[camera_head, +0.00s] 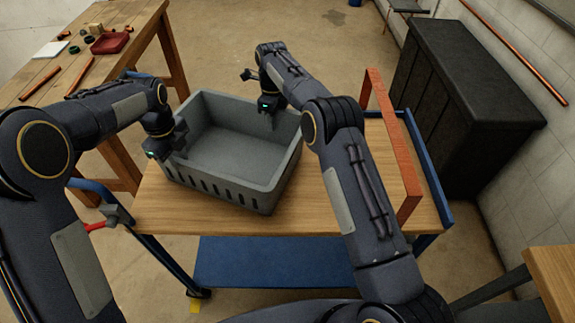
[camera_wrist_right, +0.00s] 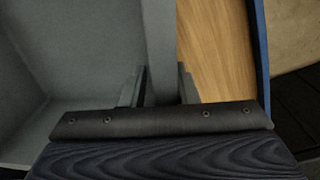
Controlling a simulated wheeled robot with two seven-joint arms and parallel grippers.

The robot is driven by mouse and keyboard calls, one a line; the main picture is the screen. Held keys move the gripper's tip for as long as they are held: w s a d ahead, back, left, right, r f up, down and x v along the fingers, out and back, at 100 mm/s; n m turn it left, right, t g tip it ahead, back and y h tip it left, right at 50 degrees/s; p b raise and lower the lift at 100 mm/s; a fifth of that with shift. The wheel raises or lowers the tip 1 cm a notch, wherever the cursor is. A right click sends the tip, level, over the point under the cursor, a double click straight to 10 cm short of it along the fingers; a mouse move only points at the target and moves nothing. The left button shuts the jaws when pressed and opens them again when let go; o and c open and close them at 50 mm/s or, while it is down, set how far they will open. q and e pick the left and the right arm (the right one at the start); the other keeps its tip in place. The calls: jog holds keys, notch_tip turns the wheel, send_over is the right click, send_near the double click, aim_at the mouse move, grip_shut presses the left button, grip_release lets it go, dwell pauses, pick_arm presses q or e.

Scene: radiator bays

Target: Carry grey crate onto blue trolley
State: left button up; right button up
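The grey crate (camera_head: 235,150) is an open, empty box with slots along its near side. It is over the wooden top of the blue trolley (camera_head: 330,195), set towards the left; I cannot tell whether its base touches. My left gripper (camera_head: 172,147) is at the crate's left wall; its fingers are too small and dark to read. My right gripper (camera_head: 270,112) is at the far right part of the crate. In the right wrist view the fingers of my right gripper (camera_wrist_right: 162,88) lie close on both sides of the crate's wall (camera_wrist_right: 160,40).
An orange-red upright frame (camera_head: 395,150) stands along the trolley's right side. A workbench (camera_head: 90,65) with a red tray (camera_head: 110,42) and small parts is at the back left. A black cabinet (camera_head: 455,100) stands at the right. A wooden surface (camera_head: 553,275) shows at the lower right.

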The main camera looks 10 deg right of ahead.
jog(key=shift+r, duration=0.15)
pick_arm(q)
notch_tip(320, 180, up, 11)
jog(key=shift+s, duration=0.2)
pick_arm(e)
jog(key=shift+w+d+r, duration=0.1)
jog(key=shift+r, duration=3.5)
pick_arm(q)
jog(key=shift+a, duration=0.2)
pick_arm(e)
jog(key=shift+f+b, duration=0.35)
pick_arm(q)
jog(key=s+a, duration=0.3)
jog(key=a, duration=0.3)
jog(key=shift+a, duration=0.1)
